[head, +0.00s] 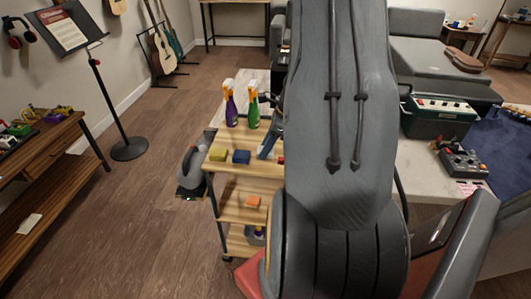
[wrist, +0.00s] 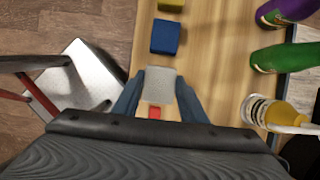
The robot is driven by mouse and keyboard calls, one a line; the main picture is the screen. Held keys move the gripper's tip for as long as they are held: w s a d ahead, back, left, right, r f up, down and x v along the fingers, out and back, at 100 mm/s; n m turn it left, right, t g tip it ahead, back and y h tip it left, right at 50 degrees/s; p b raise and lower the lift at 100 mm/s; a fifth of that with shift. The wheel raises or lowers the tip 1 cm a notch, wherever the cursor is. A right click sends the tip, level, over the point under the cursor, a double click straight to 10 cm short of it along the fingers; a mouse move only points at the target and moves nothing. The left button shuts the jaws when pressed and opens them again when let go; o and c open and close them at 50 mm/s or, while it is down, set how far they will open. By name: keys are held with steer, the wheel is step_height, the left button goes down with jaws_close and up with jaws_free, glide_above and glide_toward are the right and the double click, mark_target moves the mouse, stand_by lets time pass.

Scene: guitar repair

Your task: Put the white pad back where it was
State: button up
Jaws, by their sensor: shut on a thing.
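The white pad (wrist: 160,83) is a small pale grey-white block. My gripper (wrist: 158,90) is shut on it, with one blue finger on each side, above the wooden top of the cart (wrist: 215,60). In the head view my gripper (head: 270,142) is partly hidden behind my arm, and I cannot make out the pad there. A red block (wrist: 154,112) shows just behind the pad, between the fingers. A blue block (wrist: 166,37) and a yellow block (wrist: 171,4) lie in line ahead of it. I cannot tell whether the pad touches the cart top.
Purple (head: 231,108) and green (head: 253,110) spray bottles stand at the cart's back. A yellow-labelled bottle (wrist: 268,112) is close to the right of my gripper. Open floor (head: 130,220) lies left of the cart.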

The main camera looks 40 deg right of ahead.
steer(key=shift+f, duration=1.3)
steer(key=shift+f, duration=0.15)
steer(key=o, duration=0.9)
steer(key=shift+o, duration=0.2)
steer(key=b+v, duration=0.1)
steer(key=v, duration=1.1)
steer(key=s+a+r+n+g+h, duration=0.1)
steer(key=s+a+n, duration=0.1)
steer(key=a+n, duration=1.2)
steer(key=s+a+r+n+g+h, duration=0.1)
steer(key=s+a+n+h, duration=0.1)
steer(key=a+n, duration=1.2)
steer(key=s+a, duration=0.1)
steer(key=a, duration=0.3)
steer(key=shift+s+r+g, duration=0.2)
steer(key=shift+r+g, duration=0.15)
steer(key=shift+g, duration=0.05)
